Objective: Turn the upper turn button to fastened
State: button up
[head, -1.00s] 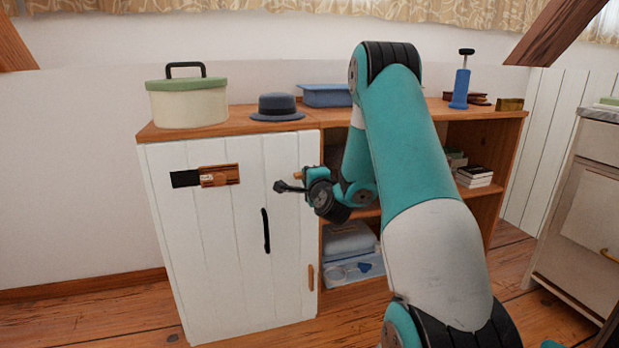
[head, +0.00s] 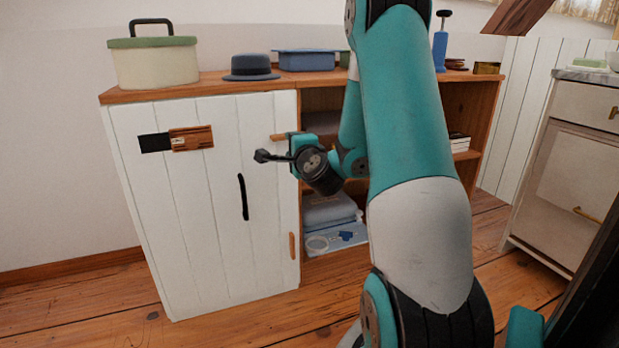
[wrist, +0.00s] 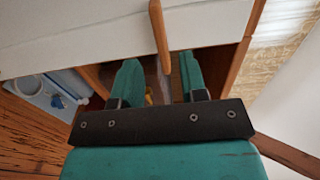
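The upper turn button (head: 285,136) is a small orange-brown wooden bar near the upper right edge of the white plank door (head: 215,220). It lies roughly level in the head view, and its right end is partly hidden by my gripper. My gripper (head: 297,150) is at that button. In the wrist view my gripper (wrist: 158,66) is open, with its two teal fingers apart. The button (wrist: 158,30) reaches between them, with gaps visible on both sides. The lower turn button (head: 292,246) stands upright near the door's lower right edge.
A black handle (head: 243,197) and a dark latch with a wooden block (head: 190,138) are on the door. Open shelves with folded cloth (head: 330,209) lie to its right. A hat (head: 250,68) and a lidded box (head: 155,62) stand on top.

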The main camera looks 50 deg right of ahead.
jog(key=b+v, duration=1.1)
jog(key=b, duration=0.3)
jog(key=shift+s, duration=0.15)
